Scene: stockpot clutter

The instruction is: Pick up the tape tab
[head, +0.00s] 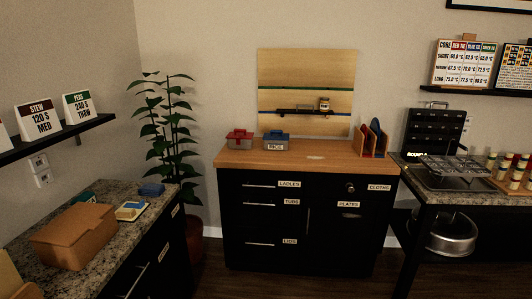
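I cannot make out a tape tab with certainty. A small pale strip (315,156) lies flat on the wooden top of the middle cabinet (240,160), and it is too small to identify. A yellow and white block with a blue piece on it (131,211) sits on the left granite counter, and I cannot tell what it is. Neither of my grippers is in view.
A brown box (75,236) and a blue item (151,190) stand on the left counter. Red (240,139) and blue (276,141) boxes stand on the cabinet. A steel pot (450,236) sits under the right table. The floor before the cabinet looks clear.

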